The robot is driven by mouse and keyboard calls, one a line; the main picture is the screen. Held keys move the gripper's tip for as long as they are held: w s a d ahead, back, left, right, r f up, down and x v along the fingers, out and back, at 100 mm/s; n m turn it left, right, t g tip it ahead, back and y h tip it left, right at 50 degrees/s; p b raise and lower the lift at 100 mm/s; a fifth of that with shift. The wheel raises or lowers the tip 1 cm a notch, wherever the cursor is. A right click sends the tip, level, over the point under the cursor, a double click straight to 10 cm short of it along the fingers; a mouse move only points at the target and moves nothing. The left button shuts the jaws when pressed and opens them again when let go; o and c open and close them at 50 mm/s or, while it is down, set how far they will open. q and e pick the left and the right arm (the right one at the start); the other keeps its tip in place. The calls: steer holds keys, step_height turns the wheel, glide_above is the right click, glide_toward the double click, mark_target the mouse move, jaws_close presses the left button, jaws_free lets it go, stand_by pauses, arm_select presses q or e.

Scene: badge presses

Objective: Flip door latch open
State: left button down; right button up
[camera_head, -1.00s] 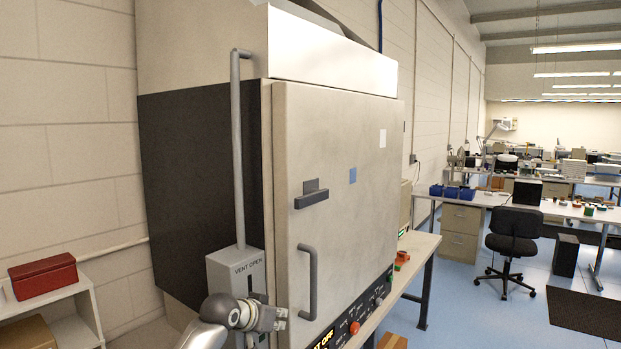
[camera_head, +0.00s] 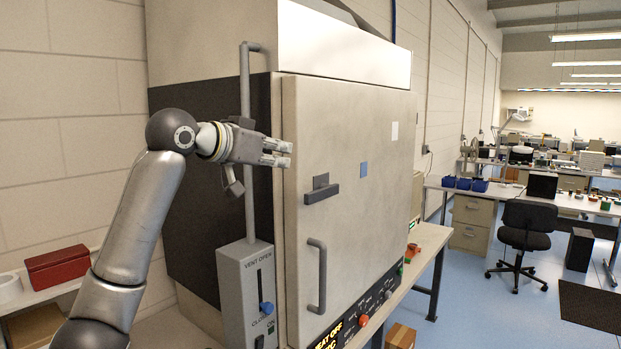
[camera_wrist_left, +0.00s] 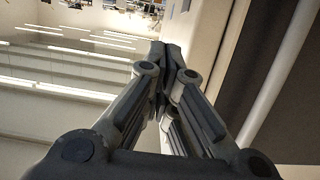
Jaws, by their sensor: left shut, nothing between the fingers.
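The door latch (camera_head: 322,189) is a dark grey lever on a small plate, lying roughly level on the left part of the closed beige oven door (camera_head: 350,150). My left gripper (camera_head: 288,154) is shut and empty. In the head view it appears up and left of the latch, near the door's left edge, pointing right. In the left wrist view its fingers (camera_wrist_left: 165,50) are together with nothing between them. The latch cannot be made out in that view. My right gripper is not in view.
A vertical grey pipe (camera_head: 246,90) runs down to the vent box (camera_head: 240,295) with a blue knob (camera_head: 266,308). A door handle (camera_head: 318,275) sits below the latch. A red box (camera_head: 57,269) stands on a shelf at left. Benches and a chair (camera_head: 525,230) stand at right.

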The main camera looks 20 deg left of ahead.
arm_select(q)
steer(key=shift+w, duration=0.1)
steer(key=p, duration=0.6)
glide_above(310, 193)
steer(key=shift+s+f, duration=0.2)
steer(key=shift+f, duration=0.25)
steer(key=shift+s+f, duration=0.2)
steer(key=shift+f, duration=0.25)
steer(key=f, duration=0.1)
steer(key=w+f+p, duration=0.1)
steer(key=f, duration=0.1)
steer(key=shift+d, duration=0.1)
steer(key=shift+s+f+p, duration=0.2)
steer(key=shift+f+p, duration=0.1)
steer(key=shift+f, duration=0.45)
steer(key=shift+w+f, duration=0.1)
steer(key=shift+f, duration=0.05)
